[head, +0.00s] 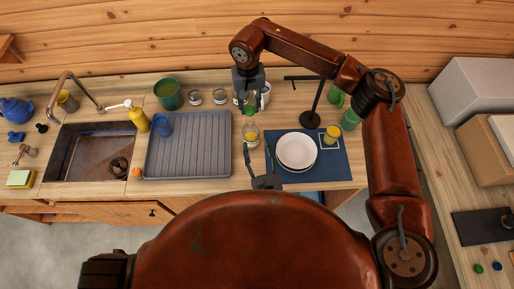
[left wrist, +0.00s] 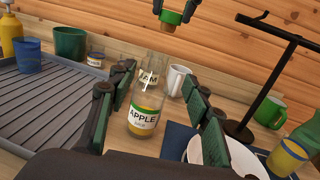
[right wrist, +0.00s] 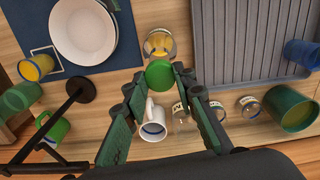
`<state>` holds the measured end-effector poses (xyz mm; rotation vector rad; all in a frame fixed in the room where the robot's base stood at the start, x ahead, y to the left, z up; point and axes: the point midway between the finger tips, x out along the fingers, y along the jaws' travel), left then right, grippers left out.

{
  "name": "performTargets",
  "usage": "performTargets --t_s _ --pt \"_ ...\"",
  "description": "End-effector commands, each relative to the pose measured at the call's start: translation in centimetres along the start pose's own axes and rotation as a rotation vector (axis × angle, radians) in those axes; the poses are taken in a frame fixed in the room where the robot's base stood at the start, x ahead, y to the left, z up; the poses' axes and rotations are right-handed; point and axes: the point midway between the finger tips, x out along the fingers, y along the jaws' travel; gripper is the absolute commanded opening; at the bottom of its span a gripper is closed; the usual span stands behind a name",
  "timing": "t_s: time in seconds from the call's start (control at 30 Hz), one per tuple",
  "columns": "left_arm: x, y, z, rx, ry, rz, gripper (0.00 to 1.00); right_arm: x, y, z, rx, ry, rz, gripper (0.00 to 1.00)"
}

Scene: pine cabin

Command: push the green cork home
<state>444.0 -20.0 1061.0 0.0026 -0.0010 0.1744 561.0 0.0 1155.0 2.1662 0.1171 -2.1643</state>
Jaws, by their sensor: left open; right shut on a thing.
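The green cork (left wrist: 172,17) has a brown lower part. My right gripper (head: 249,106) is shut on it and holds it above the apple bottle, with a visible gap in the left wrist view. The cork's green top (right wrist: 159,74) shows between the right fingertips (right wrist: 160,76). The clear bottle (head: 251,135) stands upright on the counter, with yellow contents and an APPLE label (left wrist: 143,117). My left gripper (head: 264,180) is open on the near side of the bottle. Its fingers (left wrist: 158,76) frame the bottle in its wrist view; I cannot tell whether they touch it.
A white mug (right wrist: 153,122) and glass jars (head: 220,96) stand behind the bottle. A grey drying mat (head: 190,150) lies left. A blue placemat (head: 333,168) with white plates (head: 296,151) lies right, near a dark stand (head: 310,118) and green cups.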

Motion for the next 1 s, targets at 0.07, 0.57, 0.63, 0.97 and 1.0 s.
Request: performTargets --t_s 0.07,0.57,0.63,0.97,1.0 --pt "0.6 0.0 0.1 -0.007 0.0 0.0 0.45 0.0 0.0 0.0 0.0 0.0 0.0 0.0" --pt "9.1 0.0 0.2 -0.002 -0.003 0.0 0.45 0.0 0.0 0.0 0.0 0.0 0.0 0.0" --pt "10.0 0.0 0.1 -0.001 -0.002 -0.001 0.45 0.0 0.0 0.0 0.0 0.0 0.0 0.0" --pt "11.8 0.0 0.1 -0.003 0.0 0.0 0.45 0.0 0.0 0.0 0.0 0.0 0.0 0.0" --pt "11.8 0.0 0.1 -0.003 0.0 0.0 0.45 0.0 0.0 0.0 0.0 0.0 0.0 0.0"
